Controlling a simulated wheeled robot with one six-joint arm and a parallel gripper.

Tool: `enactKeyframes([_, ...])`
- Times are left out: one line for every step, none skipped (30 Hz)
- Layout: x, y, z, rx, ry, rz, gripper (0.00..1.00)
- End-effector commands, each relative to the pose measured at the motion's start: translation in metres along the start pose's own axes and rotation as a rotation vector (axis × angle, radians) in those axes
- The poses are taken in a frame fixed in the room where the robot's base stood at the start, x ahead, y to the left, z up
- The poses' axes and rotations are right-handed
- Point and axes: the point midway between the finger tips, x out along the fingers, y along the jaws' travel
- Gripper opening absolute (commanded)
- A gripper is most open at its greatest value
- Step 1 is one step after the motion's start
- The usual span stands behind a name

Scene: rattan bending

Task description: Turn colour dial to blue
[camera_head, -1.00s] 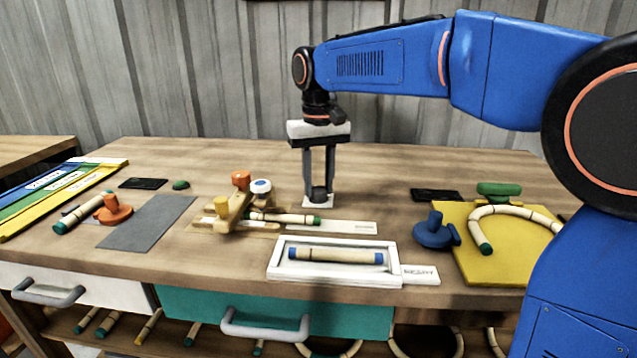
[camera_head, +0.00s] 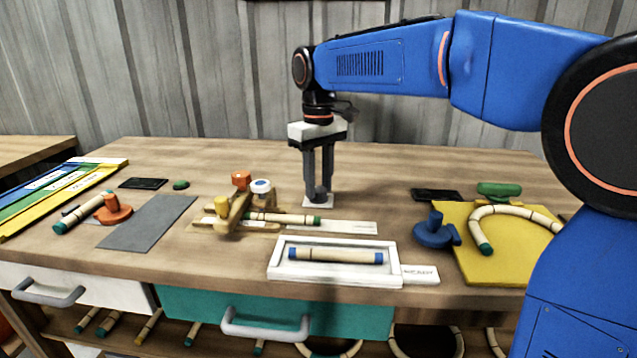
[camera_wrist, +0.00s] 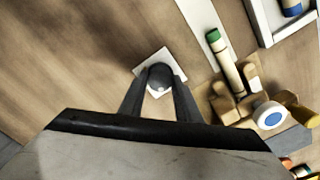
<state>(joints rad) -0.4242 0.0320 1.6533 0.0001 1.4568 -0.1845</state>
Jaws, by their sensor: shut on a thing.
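The colour dial (camera_head: 318,194) is a small dark grey knob on a square white base plate (camera_head: 309,205) on the table. In the wrist view the knob (camera_wrist: 160,76) shows between my fingertips, with a small white mark on its lower part and the white plate (camera_wrist: 145,74) around it. My gripper (camera_head: 318,190) points straight down from above and is shut on the knob. It also shows in the wrist view (camera_wrist: 160,92). The fingers hide the knob's sides. I see no blue mark on the plate.
Left of the dial stands a wooden jig with orange, white-blue and yellow knobs (camera_head: 240,200), holding a green-tipped rattan stick (camera_head: 290,218). A white tray (camera_head: 275,262) with a blue-tipped stick is in front. A yellow board (camera_head: 480,265) and a blue clamp (camera_head: 432,232) lie right. Table behind is clear.

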Motion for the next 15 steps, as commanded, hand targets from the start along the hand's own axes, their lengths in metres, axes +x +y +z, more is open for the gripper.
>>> enactKeyframes([-0.0009,0.0002,-0.0004,0.000,0.003,0.001,0.08])
enactKeyframes([-0.0009,0.0002,-0.0004,0.000,0.003,0.001,0.08])
enactKeyframes([-0.0009,0.0002,-0.0004,0.000,0.003,0.001,0.08])
enactKeyframes([-0.0009,0.0002,-0.0004,0.000,0.003,0.001,0.08])
enactKeyframes([-0.0009,0.0002,-0.0004,0.000,0.003,0.001,0.08])
enactKeyframes([-0.0009,0.0002,-0.0004,0.000,0.003,0.001,0.35])
enactKeyframes([-0.0009,0.0002,-0.0004,0.000,0.003,0.001,0.42])
enactKeyframes([-0.0009,0.0002,-0.0004,0.001,0.003,0.001,0.49])
enactKeyframes([-0.0008,0.0002,-0.0003,0.001,0.002,0.001,0.49])
enactKeyframes([-0.0007,0.0002,-0.0003,0.001,0.002,0.001,0.49])
enactKeyframes([-0.0007,0.0002,-0.0003,0.001,0.002,0.001,0.49])
enactKeyframes([-0.0006,0.0002,-0.0003,0.001,0.002,0.001,0.49])
enactKeyframes([-0.0005,0.0001,-0.0002,0.001,0.002,0.001,0.49])
enactKeyframes([-0.0005,0.0001,-0.0002,0.001,0.001,0.000,0.49])
enactKeyframes([-0.0004,0.0001,-0.0002,0.001,0.001,0.000,0.49])
